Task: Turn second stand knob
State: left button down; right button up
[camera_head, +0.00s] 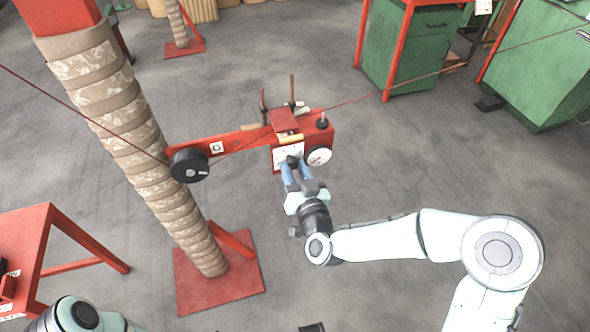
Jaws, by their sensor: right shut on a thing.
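The stand's red machine head (317,128) is at the centre of the head view, with a red arm (243,140) running left to a black wheel (189,165). A white panel (280,157) and a round white dial (319,156) are on its front. My right gripper (291,164) reaches up from below, its blue fingers at the white panel. It is shut on a small dark knob (292,159), which the fingers mostly hide. My left gripper is not in view; only part of my left arm shows at the bottom left.
A wrapped post (150,160) on a red base plate (219,287) stands left of the head. A red table (25,240) is at the far left. Green cabinets (412,50) stand at the upper right. A thin cord crosses the view. The grey floor around is mostly clear.

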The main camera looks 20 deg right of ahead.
jog(key=m, duration=0.4)
jog(key=shift+r+m, duration=0.1)
jog(key=shift+m, duration=0.2)
jog(key=m, duration=0.5)
jog(key=shift+m, duration=0.3)
jog(key=m, duration=1)
jog(key=shift+m+b, duration=0.35)
jog(key=shift+m, duration=0.05)
jog(key=m, duration=0.3)
jog(key=shift+w+m, duration=0.1)
jog(key=shift+m, duration=0.2)
jog(key=m, duration=0.2)
jog(key=shift+m, duration=0.4)
jog(key=m, duration=0.2)
jog(key=shift+r+m, duration=0.1)
jog(key=shift+m, duration=0.3)
jog(key=m, duration=0.2)
jog(key=shift+m+p, duration=0.3)
jog(key=shift+p, duration=0.1)
jog(key=shift+m, duration=0.4)
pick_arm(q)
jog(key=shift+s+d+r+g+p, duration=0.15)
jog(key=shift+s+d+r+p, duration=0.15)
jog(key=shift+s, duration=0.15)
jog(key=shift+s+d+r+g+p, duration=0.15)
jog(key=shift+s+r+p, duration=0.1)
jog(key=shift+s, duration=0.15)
pick_arm(e)
jog(key=shift+m, duration=1.7)
